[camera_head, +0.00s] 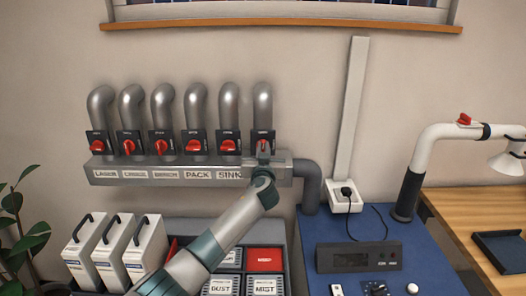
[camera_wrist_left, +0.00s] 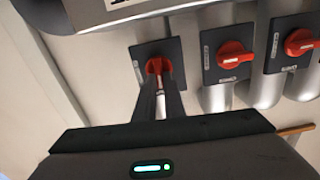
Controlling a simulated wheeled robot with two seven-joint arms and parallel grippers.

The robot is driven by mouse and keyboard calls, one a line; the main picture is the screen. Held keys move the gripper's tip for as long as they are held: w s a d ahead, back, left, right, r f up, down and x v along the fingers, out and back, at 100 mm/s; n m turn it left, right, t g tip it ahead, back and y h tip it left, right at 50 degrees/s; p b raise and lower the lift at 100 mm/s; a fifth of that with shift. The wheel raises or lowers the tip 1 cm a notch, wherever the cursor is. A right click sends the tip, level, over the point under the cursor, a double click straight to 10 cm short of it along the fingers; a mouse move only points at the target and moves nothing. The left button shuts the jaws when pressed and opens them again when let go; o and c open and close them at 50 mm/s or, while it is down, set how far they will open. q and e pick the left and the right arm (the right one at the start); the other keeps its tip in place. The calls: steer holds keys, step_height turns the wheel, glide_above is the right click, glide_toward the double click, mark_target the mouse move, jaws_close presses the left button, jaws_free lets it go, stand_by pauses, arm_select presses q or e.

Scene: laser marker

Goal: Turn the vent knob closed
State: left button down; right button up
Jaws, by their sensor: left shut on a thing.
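A row of red vent knobs on dark square plates sits on a grey manifold (camera_head: 190,170). My left gripper (camera_head: 263,147) is at the rightmost knob, and its arm and fingers hide most of that knob. In the left wrist view the fingers (camera_wrist_left: 160,82) are shut on this red knob (camera_wrist_left: 154,66), in front of its dark plate (camera_wrist_left: 140,50). The neighbouring knob (camera_head: 228,145) and the one left of it (camera_head: 195,146) have handles lying sideways. My right gripper is not in view.
Grey pipes rise above the knobs. Below stand white canisters (camera_head: 138,250) and labelled bins (camera_head: 265,260). A blue bench (camera_head: 325,230) with a dark display box (camera_head: 357,257) is at right. A white pipe (camera_head: 430,145) with a red handle (camera_head: 464,119) stands farther right.

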arm_select(q)
steer(key=shift+d+f+m+b, duration=0.2)
steer(key=shift+m+b, duration=0.05)
steer(key=shift+m, duration=2.65)
steer(key=shift+d+f+m+b, duration=0.15)
steer(key=shift+f+m+b, duration=0.1)
steer(key=shift+m, duration=2.65)
steer(key=shift+d+f+m+b, duration=0.2)
steer(key=shift+m+b, duration=0.05)
steer(key=shift+m, duration=2.65)
steer(key=c, duration=1.8)
jaws_free()
steer(key=shift+c, duration=0.2)
steer(key=shift+s, duration=0.15)
steer(key=s+b, duration=0.3)
steer(key=s, duration=1.4)
steer(key=shift+b, duration=0.3)
